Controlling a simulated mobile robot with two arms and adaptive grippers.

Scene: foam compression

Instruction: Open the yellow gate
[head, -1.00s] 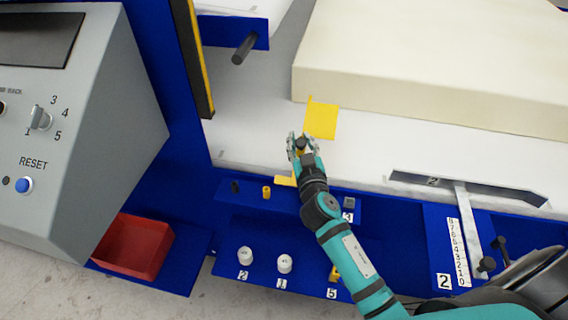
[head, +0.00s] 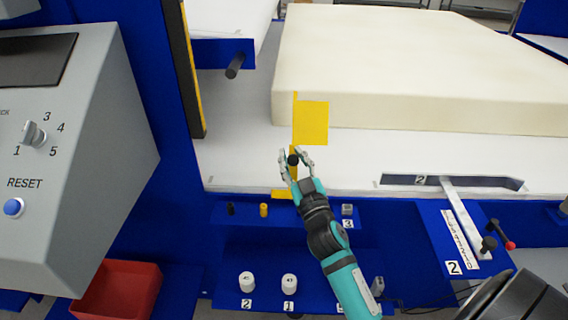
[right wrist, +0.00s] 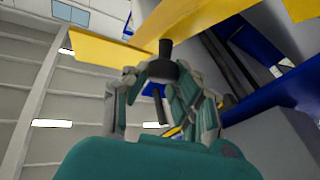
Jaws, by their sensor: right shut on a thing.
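The yellow gate (head: 311,123) is a flat yellow plate standing upright on the white bed, in front of the foam block, with a yellow post below it. A dark knob (head: 293,160) sits on the gate's lower part. My right gripper (head: 295,157) is shut on this knob, its fingers on both sides of it. In the right wrist view the dark knob (right wrist: 163,68) shows between the fingers, with the yellow gate (right wrist: 105,50) above and behind it. My left gripper is not in view.
A large cream foam block (head: 400,60) lies on the white bed (head: 240,160). A grey console (head: 75,150) with a dial stands at left, above a red bin (head: 118,290). Several small parts sit on blue shelves (head: 262,250) in front. A ruler arm (head: 465,222) is at right.

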